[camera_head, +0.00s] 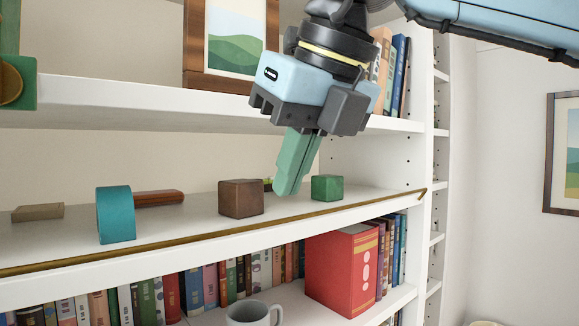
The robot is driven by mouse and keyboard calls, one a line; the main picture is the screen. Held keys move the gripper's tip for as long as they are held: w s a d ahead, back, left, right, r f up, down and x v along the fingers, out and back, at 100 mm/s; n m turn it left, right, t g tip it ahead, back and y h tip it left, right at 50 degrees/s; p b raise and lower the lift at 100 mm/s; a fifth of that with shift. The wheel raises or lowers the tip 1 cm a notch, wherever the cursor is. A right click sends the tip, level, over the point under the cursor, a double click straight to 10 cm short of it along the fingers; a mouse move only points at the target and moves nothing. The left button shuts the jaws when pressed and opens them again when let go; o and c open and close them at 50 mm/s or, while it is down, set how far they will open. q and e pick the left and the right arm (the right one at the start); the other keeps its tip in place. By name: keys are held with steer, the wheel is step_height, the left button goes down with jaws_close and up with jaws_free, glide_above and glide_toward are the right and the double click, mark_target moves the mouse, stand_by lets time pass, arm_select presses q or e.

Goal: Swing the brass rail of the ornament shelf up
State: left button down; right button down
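The brass rail (200,236) runs along the front edge of the middle shelf, the ornament shelf (160,250). It lies low, at about the level of the shelf board, and a short bent end piece shows at its right end. My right gripper (284,192) hangs from the upper right in front of the shelf, its green fingers pointing down. The fingers look shut together, with nothing seen between them. In the picture their tips are above the rail, between a brown cube and a green cube; no contact with the rail shows.
On the ornament shelf stand a brown cube (241,198), a green cube (327,188), a teal ring-shaped piece (116,215), and wooden blocks. Books, a red box (342,270) and a grey mug (252,314) are below. The upper shelf (130,98) holds a framed picture (232,45).

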mark_target(255, 227)
steer(key=b+x, duration=0.3)
steer(key=x, duration=0.5)
steer(key=shift+a+f, duration=0.15)
steer(key=shift+f, duration=0.15)
steer(key=shift+w+a+p, duration=0.6)
steer(key=shift+w, duration=0.35)
stand_by(0.4)
steer(key=shift+w+a, duration=0.2)
steer(key=shift+w, duration=0.05)
steer(key=shift+s+d+f+b, duration=0.15)
steer(key=shift+s+d+b, duration=0.25)
steer(key=shift+b, duration=0.2)
steer(key=s+d+b, duration=0.2)
steer(key=s, duration=0.1)
steer(key=shift+s+d, duration=0.1)
steer(key=shift+s, duration=0.05)
